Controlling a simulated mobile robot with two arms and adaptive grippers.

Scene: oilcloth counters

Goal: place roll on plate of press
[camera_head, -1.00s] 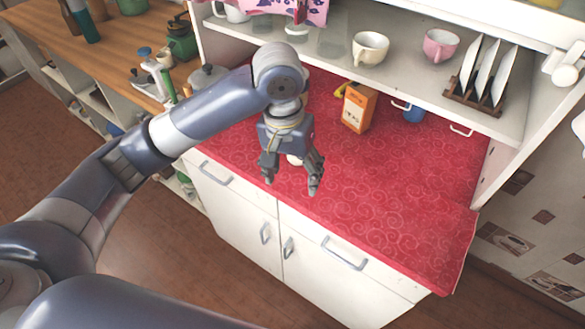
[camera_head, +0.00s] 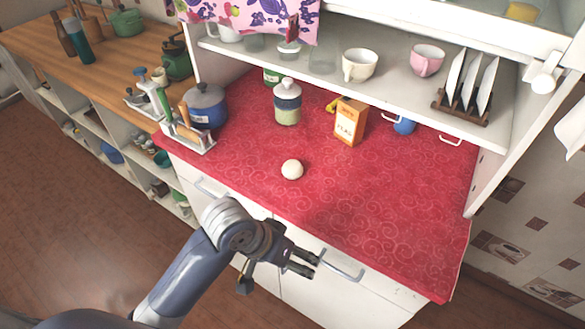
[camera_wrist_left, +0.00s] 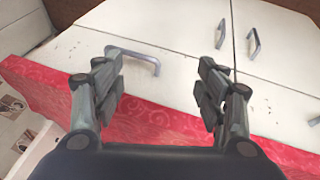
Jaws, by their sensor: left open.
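A small round white roll (camera_head: 292,169) lies on the red patterned counter cloth (camera_head: 385,215), near the front edge, with nothing touching it. My left gripper (camera_head: 308,264) is open and empty in front of the cabinet drawers, below and to the right of the roll. In the left wrist view its two fingers (camera_wrist_left: 160,92) are spread, with white cabinet fronts and the cloth's edge behind them. The roll does not show in that view. I cannot make out a press with a plate in either view. My right gripper is not in view.
A striped jar (camera_head: 287,103) and an orange box (camera_head: 349,121) stand behind the roll. A blue pot (camera_head: 205,105) and a utensil rack (camera_head: 187,135) are at the left. The shelf above holds cups and a plate rack (camera_head: 462,106). The counter's right side is clear.

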